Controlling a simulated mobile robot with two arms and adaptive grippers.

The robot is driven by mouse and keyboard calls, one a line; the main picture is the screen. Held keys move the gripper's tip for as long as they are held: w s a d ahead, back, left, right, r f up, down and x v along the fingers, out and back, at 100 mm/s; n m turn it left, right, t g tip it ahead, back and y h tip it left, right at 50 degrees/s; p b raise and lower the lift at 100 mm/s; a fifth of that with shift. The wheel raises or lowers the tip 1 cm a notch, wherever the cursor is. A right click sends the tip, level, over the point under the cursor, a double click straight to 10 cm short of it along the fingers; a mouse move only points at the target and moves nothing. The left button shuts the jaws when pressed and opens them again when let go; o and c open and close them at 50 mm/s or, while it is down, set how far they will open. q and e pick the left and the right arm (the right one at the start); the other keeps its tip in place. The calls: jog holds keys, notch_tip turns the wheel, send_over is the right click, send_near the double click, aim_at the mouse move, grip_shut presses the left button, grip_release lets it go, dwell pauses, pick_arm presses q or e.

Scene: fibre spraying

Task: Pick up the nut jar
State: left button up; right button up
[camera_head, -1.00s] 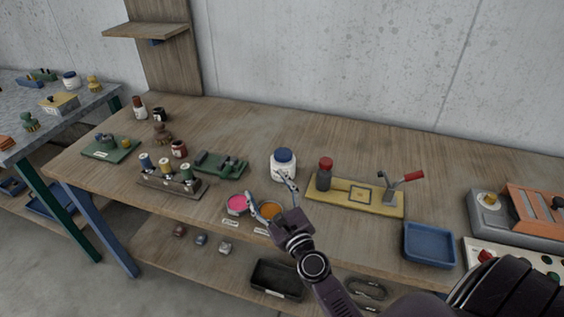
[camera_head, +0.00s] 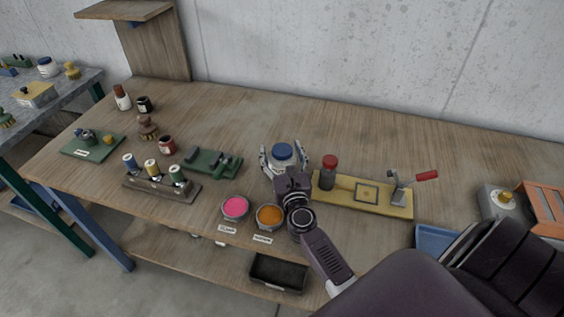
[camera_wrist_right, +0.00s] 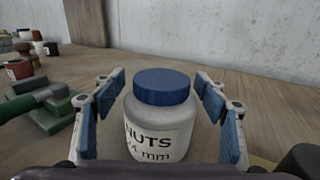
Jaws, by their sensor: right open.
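The nut jar is a white jar with a blue lid (camera_head: 282,151), upright on the wooden bench. In the right wrist view the jar (camera_wrist_right: 160,125) shows the printed word NUTS and fills the middle. My right gripper (camera_head: 284,162) is open, with one finger on each side of the jar. The wrist view shows its blue finger pads (camera_wrist_right: 167,105) to the left and right of the jar, with a gap visible on both sides near the lid. In the head view the wrist hides the jar's lower front. My left gripper is not in view.
A yellow board (camera_head: 340,195) with a red-capped bottle (camera_head: 328,172) and a red-handled clamp stands close on the right. Pink (camera_head: 235,207) and orange (camera_head: 269,217) dishes lie in front. A green tool (camera_head: 213,162) sits to the left. The bench behind the jar is clear.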

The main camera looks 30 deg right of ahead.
jog(key=x, duration=0.3)
jog(key=shift+w+d, duration=0.15)
jog(key=shift+w, duration=0.15)
jog(key=shift+w+d+f, duration=0.15)
jog(key=shift+w+d, duration=0.05)
jog(key=shift+w, duration=0.25)
jog(key=shift+s, duration=0.1)
jog(key=c, duration=0.7)
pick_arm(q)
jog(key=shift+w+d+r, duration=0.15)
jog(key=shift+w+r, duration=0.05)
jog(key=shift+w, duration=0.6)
pick_arm(e)
jog(key=c, duration=0.6)
jog(key=shift+c, duration=1.2)
